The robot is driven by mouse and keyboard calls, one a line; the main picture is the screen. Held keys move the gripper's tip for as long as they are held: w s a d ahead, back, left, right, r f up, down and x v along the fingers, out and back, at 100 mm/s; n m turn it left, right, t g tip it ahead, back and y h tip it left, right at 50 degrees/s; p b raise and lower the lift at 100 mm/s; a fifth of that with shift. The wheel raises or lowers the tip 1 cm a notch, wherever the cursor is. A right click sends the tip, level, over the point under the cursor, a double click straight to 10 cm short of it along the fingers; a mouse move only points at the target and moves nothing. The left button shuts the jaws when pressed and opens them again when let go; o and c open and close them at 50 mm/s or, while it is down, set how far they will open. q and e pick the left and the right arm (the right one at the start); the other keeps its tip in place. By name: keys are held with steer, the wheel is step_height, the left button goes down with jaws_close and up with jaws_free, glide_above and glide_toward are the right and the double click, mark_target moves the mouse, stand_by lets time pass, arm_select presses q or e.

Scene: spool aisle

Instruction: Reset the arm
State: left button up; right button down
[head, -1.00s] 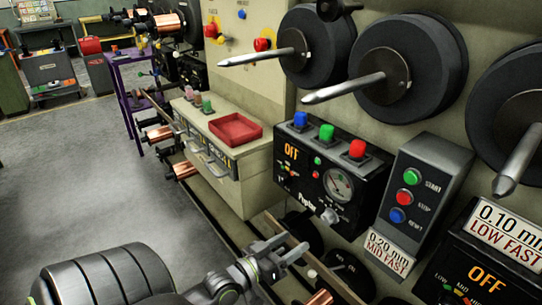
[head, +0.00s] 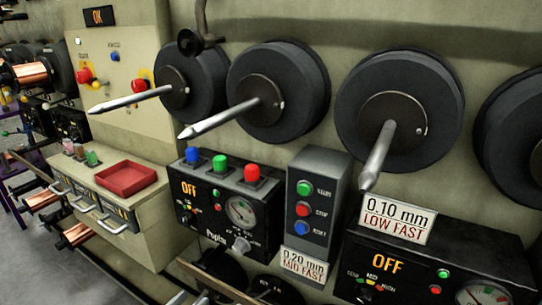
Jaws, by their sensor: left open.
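My left gripper (head: 188,299) shows only as its fingertips at the bottom edge of the head view, left of centre. The fingers are apart and nothing shows between them. The rest of that arm is below the picture. The fingertips are in front of and below the black control box (head: 228,212) marked OFF. My right gripper and arm are not in view.
Dark round spool holders (head: 278,90) with pointed silver spindles (head: 378,155) stick out from the wall. A grey button box (head: 318,195) and a second OFF panel (head: 440,262) stand at right. A red tray (head: 126,179) sits on the drawer cabinet (head: 160,212). Grey floor shows at lower left.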

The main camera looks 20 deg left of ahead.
arm_select(q)
steer(key=s+a+f+g+y+p, duration=0.1)
steer(key=s+a+f+g, duration=0.15)
steer(key=f, duration=0.65)
steer(key=s+a+f+g+y+p, duration=0.1)
steer(key=f+g, duration=0.2)
steer(key=f, duration=0.7)
steer(key=s+a+f+g+y, duration=0.1)
steer(key=s+a+f+g, duration=0.1)
steer(key=f, duration=0.7)
steer(key=s+d+f+m+g+p, duration=0.1)
steer(key=s+d+f+g, duration=0.3)
steer(key=s+f, duration=0.5)
steer(key=s+d+f+m+g+p, duration=0.1)
steer(key=s+d+f+g, duration=0.4)
steer(key=s+f, duration=0.4)
steer(key=s, duration=0.4)
steer(key=shift+d, duration=0.2)
